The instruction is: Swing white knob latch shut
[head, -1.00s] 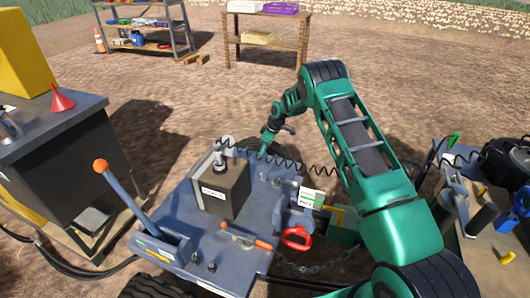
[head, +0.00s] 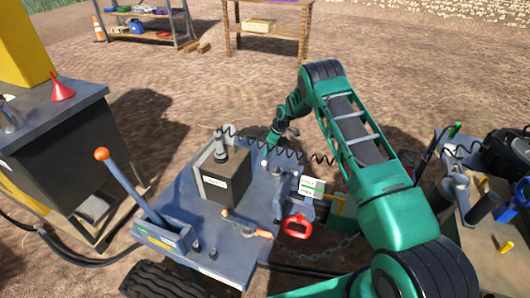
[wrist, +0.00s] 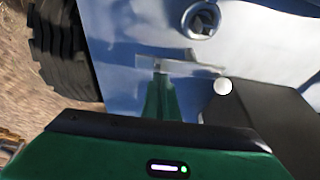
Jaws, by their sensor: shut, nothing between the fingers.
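The white knob (wrist: 222,86) shows in the wrist view as a small round ball beside the edge of the dark box (wrist: 275,120). My gripper (wrist: 159,72) is shut and empty over the blue-grey deck, to the left of the knob and apart from it in the picture. In the head view my gripper (head: 271,145) is low at the far right edge of the deck (head: 190,210), past the labelled dark box (head: 224,182). A small pale knob (head: 265,164) shows there near the gripper. The latch's bar and catch cannot be made out clearly.
A coiled black cable (head: 285,150) runs close by my gripper. A lever with an orange knob (head: 102,154), an orange-tipped handle (head: 262,233) and a red ring handle (head: 297,226) stand nearer. A ring fitting (wrist: 203,19) and a black tire (wrist: 62,50) show in the wrist view.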

